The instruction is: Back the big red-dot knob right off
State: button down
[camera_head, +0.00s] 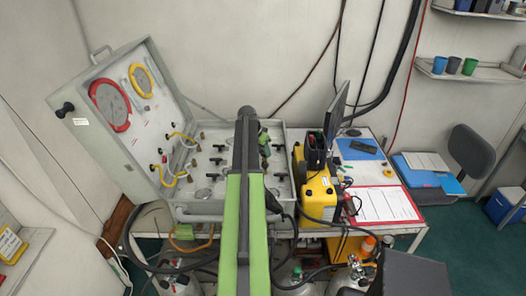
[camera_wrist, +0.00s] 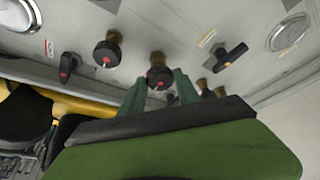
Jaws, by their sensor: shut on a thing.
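In the wrist view, a round black knob with a red mark and a brass stem (camera_wrist: 158,74) stands on the grey panel (camera_wrist: 185,22). My gripper (camera_wrist: 160,82) has its two green fingers on either side of this knob and is shut on it. A similar black knob with a red mark (camera_wrist: 107,51) is to its left. A smaller black knob with a red mark (camera_wrist: 68,66) is further left. In the head view, my arm covers the middle of the open panel case (camera_head: 186,211), and the held knob cannot be made out there.
A black T-handle (camera_wrist: 230,57) and brass fittings are right of the held knob. In the head view, a yellow case (camera_head: 316,200) stands close to the right of the panel case. The raised lid (camera_head: 112,145) with red and yellow rings is at left. Hoses and cylinders are below.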

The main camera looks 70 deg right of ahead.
jog(key=c, duration=0.9)
grip_release()
jog(key=shift+r, duration=0.1)
jog(key=p+v, duration=1.6)
jog(key=v, duration=0.1)
